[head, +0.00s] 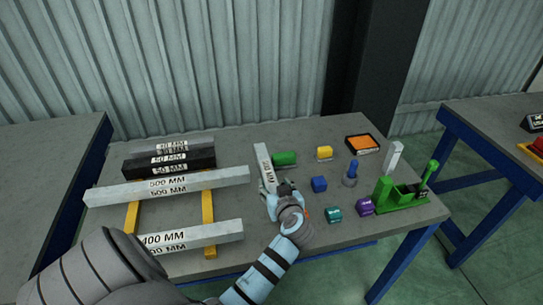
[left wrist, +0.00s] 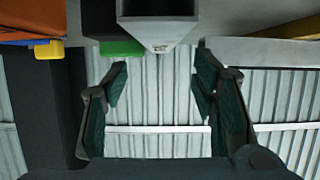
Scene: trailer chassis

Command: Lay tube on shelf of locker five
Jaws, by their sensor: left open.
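Several grey square tubes with printed lengths lie on the table (head: 330,140). A long pair marked 500 MM (head: 165,188) and a front pair marked 400 MM (head: 190,238) rest across yellow bars. A shorter light grey tube (head: 264,165) lies near the table's middle, pointing away from me. My left gripper (head: 284,188) is at its near end. No locker is recognisable in either view. My right gripper is out of view.
Dark bars (head: 170,162) lie behind the long tubes. Another table (head: 495,130) stands right.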

